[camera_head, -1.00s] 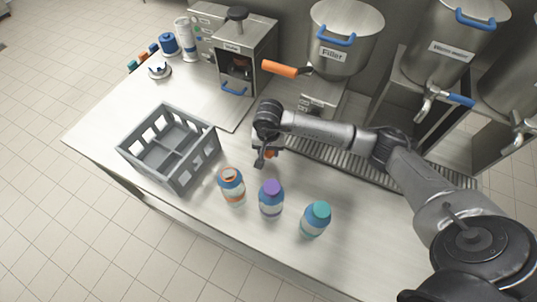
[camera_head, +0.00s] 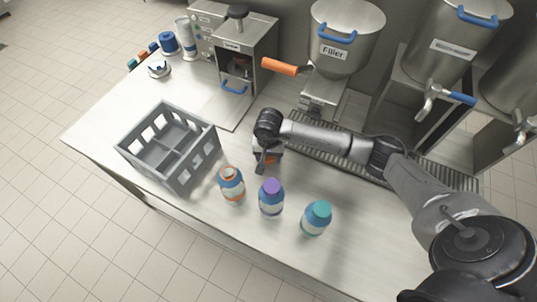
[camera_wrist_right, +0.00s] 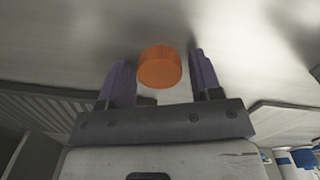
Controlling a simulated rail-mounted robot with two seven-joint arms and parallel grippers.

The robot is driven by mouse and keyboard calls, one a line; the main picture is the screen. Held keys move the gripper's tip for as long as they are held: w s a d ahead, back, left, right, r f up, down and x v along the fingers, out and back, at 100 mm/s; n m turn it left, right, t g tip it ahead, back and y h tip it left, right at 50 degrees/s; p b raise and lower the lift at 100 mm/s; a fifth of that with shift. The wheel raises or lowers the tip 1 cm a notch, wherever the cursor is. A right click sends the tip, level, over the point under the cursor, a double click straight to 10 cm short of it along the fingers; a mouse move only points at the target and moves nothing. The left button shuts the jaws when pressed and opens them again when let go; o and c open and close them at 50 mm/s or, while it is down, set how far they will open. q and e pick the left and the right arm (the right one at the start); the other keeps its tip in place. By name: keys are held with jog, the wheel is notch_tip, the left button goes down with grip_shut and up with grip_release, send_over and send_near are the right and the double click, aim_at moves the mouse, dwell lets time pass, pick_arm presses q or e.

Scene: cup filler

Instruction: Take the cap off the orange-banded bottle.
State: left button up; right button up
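The orange-banded bottle (camera_head: 232,186) stands upright on the counter, just right of the grey crate. Its top shows an orange rim around what looks like an open mouth, with no flat cap on it. An orange cap (camera_wrist_right: 160,68) shows in the right wrist view, between the two fingers of my right gripper (camera_wrist_right: 162,80). There is a gap on both sides of the cap, so the gripper is open. The cap appears to lie on the counter. In the head view my right gripper (camera_head: 264,160) points down behind the bottles. My left gripper is not in view.
A purple-capped bottle (camera_head: 271,198) and a teal-capped bottle (camera_head: 316,218) stand to the right of the orange-banded one. The grey divided crate (camera_head: 150,168) is at the left. The filler (camera_head: 340,45) and a drain grate (camera_head: 345,165) are behind my right arm.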

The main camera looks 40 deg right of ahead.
jog(key=shift+o, duration=0.6)
jog(key=shift+r, duration=0.1)
jog(key=shift+r+p, duration=0.25)
jog(key=shift+p, duration=0.1)
notch_tip(320, 180, up, 12)
jog(key=shift+f, duration=0.15)
